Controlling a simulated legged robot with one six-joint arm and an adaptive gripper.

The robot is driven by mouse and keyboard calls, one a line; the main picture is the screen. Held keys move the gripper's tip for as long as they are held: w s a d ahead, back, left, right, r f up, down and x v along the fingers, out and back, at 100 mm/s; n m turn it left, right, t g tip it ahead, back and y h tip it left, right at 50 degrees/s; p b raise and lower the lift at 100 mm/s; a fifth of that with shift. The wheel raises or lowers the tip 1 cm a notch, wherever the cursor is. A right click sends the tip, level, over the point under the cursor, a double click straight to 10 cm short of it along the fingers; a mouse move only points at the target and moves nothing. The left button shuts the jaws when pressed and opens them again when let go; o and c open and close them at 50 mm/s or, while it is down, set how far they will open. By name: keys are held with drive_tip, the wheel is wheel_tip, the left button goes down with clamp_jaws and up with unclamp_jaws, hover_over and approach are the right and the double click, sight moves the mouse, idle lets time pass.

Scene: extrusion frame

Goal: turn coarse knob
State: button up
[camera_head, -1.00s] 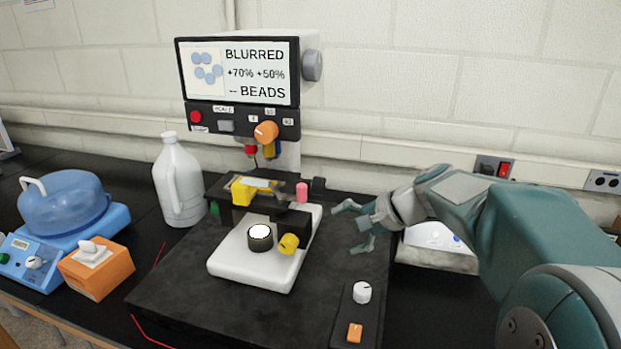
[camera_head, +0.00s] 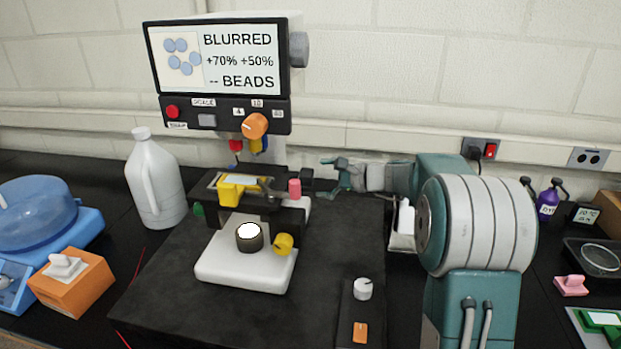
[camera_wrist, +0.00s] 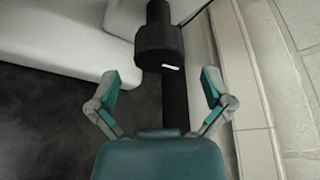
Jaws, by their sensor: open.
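A microscope-like instrument with a screen stands on a black base. A black knob (camera_head: 307,178) sticks out on its right side, beside a pink knob (camera_head: 294,188). No readable label marks a coarse knob. In the wrist view the black knob (camera_wrist: 159,52) with a white mark lies just ahead, roughly centred between the fingertips. My gripper (camera_head: 329,175) is open and empty, to the right of the black knob and facing it. In the wrist view my gripper (camera_wrist: 160,76) has both fingers spread, with a gap to the knob.
An orange knob (camera_head: 254,125) sits under the screen (camera_head: 215,62). A yellow knob (camera_head: 283,244) is low on the white stand (camera_head: 240,272). A control strip with a white knob (camera_head: 362,288) lies in front. A white jug (camera_head: 155,185) stands left. The wall is close behind my gripper.

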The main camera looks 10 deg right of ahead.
sight(313, 178)
drive_tip(key=x, duration=0.4)
drive_tip(key=shift+s+a+r, duration=0.15)
drive_tip(key=shift+s+a, duration=0.1)
drive_tip(key=shift+a, duration=0.05)
drive_tip(key=shift+d, duration=0.45)
drive_tip(key=shift+c, duration=0.6)
drive_tip(key=c, duration=1)
drive_tip(key=shift+o, duration=0.3)
drive_tip(key=shift+a, duration=0.15)
